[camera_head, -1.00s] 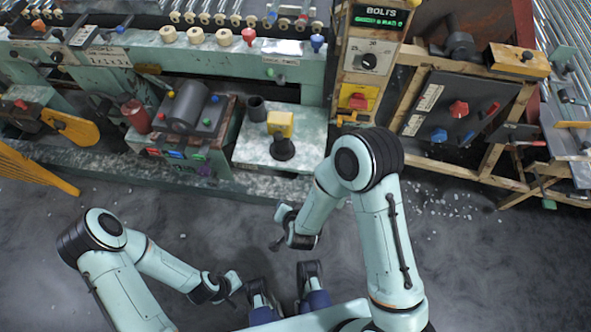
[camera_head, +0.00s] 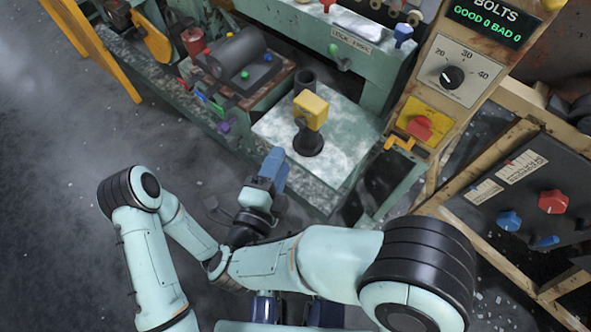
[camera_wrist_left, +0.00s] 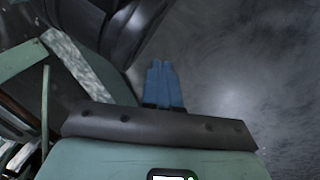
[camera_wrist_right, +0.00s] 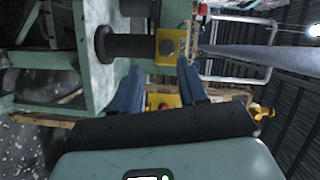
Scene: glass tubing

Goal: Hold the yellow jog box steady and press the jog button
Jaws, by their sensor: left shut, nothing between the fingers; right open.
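The yellow jog box (camera_head: 315,112) stands upright on a black round-footed post (camera_head: 308,142) on a pale worn plate. In the right wrist view the box (camera_wrist_right: 167,34) shows a small dark round mark on its face, which may be the button. My right gripper (camera_head: 275,160) is open and empty, in front of the box and to its left in the head view, apart from it. In its wrist view the blue fingers (camera_wrist_right: 159,66) point toward the box. My left gripper (camera_wrist_left: 161,66) is shut and empty over grey floor; the head view mostly hides it behind my right arm.
A dark cup (camera_head: 304,79) stands behind the box. A grey cylinder machine (camera_head: 236,56) is to its left. A yellow panel with a red knob (camera_head: 419,127) and a dial post are to its right. Open floor lies in front.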

